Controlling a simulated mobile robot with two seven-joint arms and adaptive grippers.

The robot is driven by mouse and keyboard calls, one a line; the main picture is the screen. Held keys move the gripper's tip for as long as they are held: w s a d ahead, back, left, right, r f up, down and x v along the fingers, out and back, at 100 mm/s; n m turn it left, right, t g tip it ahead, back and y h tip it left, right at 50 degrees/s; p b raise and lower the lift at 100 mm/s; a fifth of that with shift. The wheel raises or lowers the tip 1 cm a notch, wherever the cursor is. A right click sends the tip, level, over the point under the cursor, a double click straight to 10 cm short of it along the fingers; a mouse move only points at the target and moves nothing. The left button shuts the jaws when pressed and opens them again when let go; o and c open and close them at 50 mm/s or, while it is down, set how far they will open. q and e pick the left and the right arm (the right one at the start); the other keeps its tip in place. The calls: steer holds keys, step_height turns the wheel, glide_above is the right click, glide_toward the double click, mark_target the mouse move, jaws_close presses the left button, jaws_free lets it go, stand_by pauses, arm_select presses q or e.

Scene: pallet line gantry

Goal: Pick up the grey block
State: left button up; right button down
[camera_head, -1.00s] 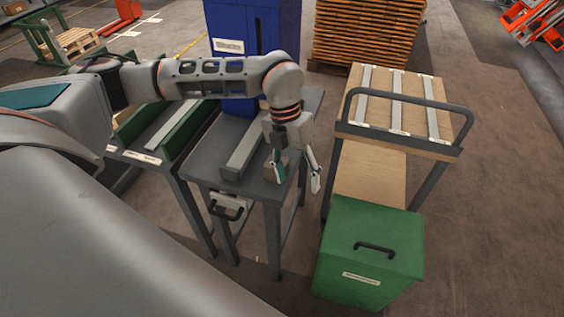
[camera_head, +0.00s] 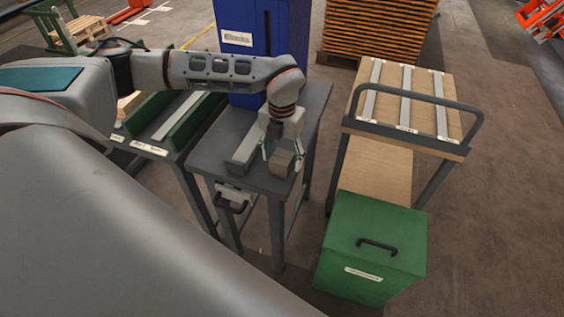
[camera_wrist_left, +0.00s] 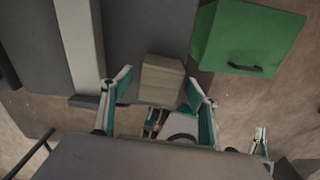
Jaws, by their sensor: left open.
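The grey block (camera_head: 282,163), a small brownish-grey box, sits on the dark table (camera_head: 213,152) near its front right edge. It also shows in the left wrist view (camera_wrist_left: 162,78). My left gripper (camera_head: 283,154) is open and points down at the block. In the head view its fingers stand on either side of the block. In the left wrist view the block shows ahead of and between the open fingertips (camera_wrist_left: 160,88). I cannot tell whether either finger touches it.
A long grey bar (camera_head: 246,146) lies on the table left of the block. A blue cabinet (camera_head: 262,40) stands behind. A cart (camera_head: 372,168) with a green box (camera_head: 372,235) stands right. A green-sided rack (camera_head: 185,125) is at left. A gap separates table and cart.

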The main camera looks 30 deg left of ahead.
arm_select(q)
steer(key=shift+f, duration=0.1)
steer(key=shift+c, duration=0.4)
steer(key=c, duration=1.2)
steer(key=shift+o, duration=0.2)
